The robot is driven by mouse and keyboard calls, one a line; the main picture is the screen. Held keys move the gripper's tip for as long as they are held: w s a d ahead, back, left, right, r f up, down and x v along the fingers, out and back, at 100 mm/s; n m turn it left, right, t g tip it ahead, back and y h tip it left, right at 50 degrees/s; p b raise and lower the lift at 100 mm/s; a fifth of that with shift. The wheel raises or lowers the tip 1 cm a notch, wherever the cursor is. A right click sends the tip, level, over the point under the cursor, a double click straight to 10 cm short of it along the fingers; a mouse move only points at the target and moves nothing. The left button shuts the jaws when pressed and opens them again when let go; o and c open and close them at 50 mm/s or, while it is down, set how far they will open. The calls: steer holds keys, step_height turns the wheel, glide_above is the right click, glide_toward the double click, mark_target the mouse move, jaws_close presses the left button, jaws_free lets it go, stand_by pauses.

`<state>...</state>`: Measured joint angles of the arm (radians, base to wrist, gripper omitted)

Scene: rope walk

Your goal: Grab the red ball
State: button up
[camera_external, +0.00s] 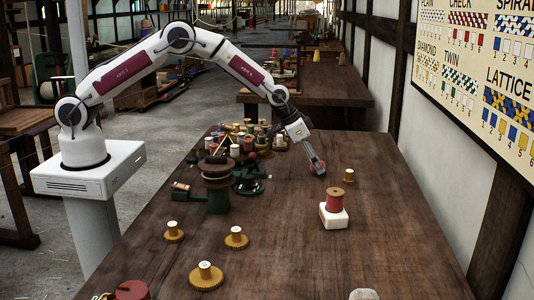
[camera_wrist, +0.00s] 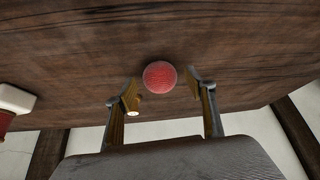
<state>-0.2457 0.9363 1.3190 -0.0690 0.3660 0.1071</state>
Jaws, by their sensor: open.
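A round red ball (camera_wrist: 160,77) rests on the dark wooden table. In the wrist view it lies near the gap between the fingertips of my gripper (camera_wrist: 164,92), slightly beyond them. The two fingers are spread apart and nothing is held between them. In the external view my gripper (camera_external: 317,167) is low over the far middle of the table, and a small patch of red at its tip appears to be the ball, mostly hidden by the fingers. I cannot tell whether a finger touches it.
A red spool (camera_external: 334,201) on a white block (camera_external: 333,217) stands to the right. A small yellow-based spool (camera_external: 348,175) is close to my gripper. A green and brown winder (camera_external: 218,185) and many bobbins stand left. The table's (camera_external: 300,255) front middle is clear.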

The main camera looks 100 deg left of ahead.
steer(key=shift+f, duration=0.2)
stand_by(0.4)
steer(key=c, duration=1.1)
steer(key=shift+c, duration=0.2)
steer(key=shift+w+r, duration=0.1)
steer(key=shift+r, duration=0.05)
steer(key=shift+r, duration=4.9)
